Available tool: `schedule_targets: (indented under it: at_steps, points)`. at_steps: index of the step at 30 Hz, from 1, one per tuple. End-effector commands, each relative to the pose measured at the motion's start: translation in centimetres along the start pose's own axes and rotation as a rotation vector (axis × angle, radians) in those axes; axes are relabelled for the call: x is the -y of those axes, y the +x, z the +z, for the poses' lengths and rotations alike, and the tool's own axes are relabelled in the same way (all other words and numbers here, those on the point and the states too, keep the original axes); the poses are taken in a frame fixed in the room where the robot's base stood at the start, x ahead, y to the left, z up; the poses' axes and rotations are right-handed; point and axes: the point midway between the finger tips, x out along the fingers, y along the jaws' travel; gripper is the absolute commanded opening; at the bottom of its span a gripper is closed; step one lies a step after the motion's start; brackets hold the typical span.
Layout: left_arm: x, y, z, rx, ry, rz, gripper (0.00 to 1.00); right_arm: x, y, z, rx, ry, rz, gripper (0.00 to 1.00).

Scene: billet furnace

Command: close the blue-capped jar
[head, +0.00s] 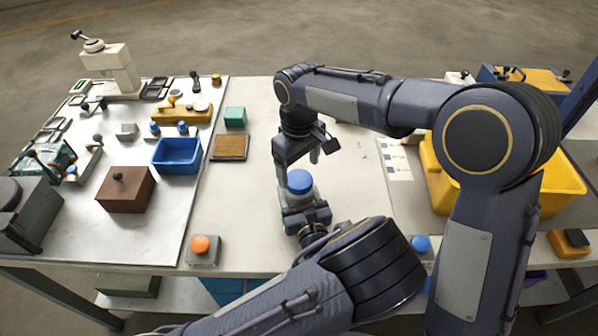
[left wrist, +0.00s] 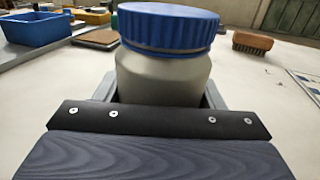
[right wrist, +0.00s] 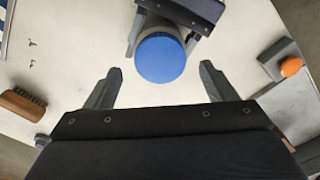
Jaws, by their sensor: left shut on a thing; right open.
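The jar (left wrist: 160,75) is pale grey with a ribbed blue cap (left wrist: 168,24) sitting on its mouth. My left gripper (head: 304,212) is shut around the jar body from the near side. My right gripper (right wrist: 157,88) is open and empty, pointing down from above. In the right wrist view the blue cap (right wrist: 161,58) lies just beyond its fingertips, not between them. In the head view the right fingers are just behind and above the cap (head: 299,181).
A blue bin (head: 177,156), a brown board (head: 230,147) and a green block (head: 235,117) are left of the jar. An orange-button box (head: 203,249) is at the front edge. A brush (right wrist: 22,103) lies on the table. A yellow bin (head: 440,185) is at the right.

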Motion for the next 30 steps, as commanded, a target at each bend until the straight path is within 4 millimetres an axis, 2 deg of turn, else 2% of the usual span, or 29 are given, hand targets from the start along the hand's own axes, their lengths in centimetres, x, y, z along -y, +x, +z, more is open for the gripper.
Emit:
schedule_targets:
  at_steps: [4, 12, 17, 25, 30]
  points:
    - [0.0, 0.0, 0.0, 0.0, 0.0, 0.0, 0.0, 0.0, -1.4, 0.0, 0.0, 0.0, 0.0, 0.78]
    - [0.0, 0.0, 0.0, 0.0, 0.0, 0.0, 0.0, 0.0, -1.6, 0.0, 0.001, -0.001, 0.0, 0.78]
    - [0.0, 0.0, 0.0, 0.0, 0.0, 0.0, 0.0, 0.0, -1.5, 0.0, 0.001, -0.001, 0.0, 0.99]
    - [0.0, 0.0, 0.0, 0.0, 0.0, 0.0, 0.0, 0.0, -1.7, 0.0, 0.0, -0.001, 0.0, 1.0]
    - [0.0, 0.0, 0.0, 0.0, 0.0, 0.0, 0.0, 0.0, -3.7, -0.1, -0.003, -0.001, 0.001, 1.0]
